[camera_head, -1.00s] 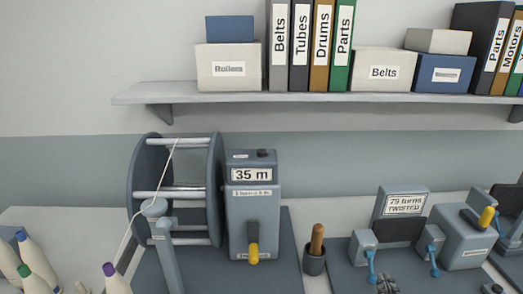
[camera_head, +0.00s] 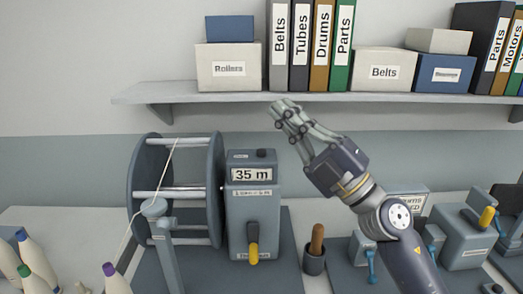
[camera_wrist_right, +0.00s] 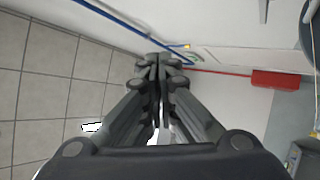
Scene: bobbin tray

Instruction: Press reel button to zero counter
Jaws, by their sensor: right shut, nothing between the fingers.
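The reel (camera_head: 214,190) is a dark wheel frame with pale bars and a white thread, standing at the left of the bench. Beside it is the grey counter box (camera_head: 252,212), whose display (camera_head: 251,174) reads "35 m". A small dark button (camera_head: 262,153) sits on top of the box. A crank with a yellow handle (camera_head: 254,252) hangs on its front. My right gripper (camera_head: 280,108) shows above and right of the box, apart from the button. Its fingers are shut and empty, also in the right wrist view (camera_wrist_right: 160,62). My left gripper is not in view.
A shelf (camera_head: 200,98) with boxes and binders runs just above my right gripper. A dark cup with a wooden-handled tool (camera_head: 316,245) stands right of the counter box. A twisting device (camera_head: 465,240) is further right, partly behind my arm. Cones of thread (camera_head: 35,262) stand at the left.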

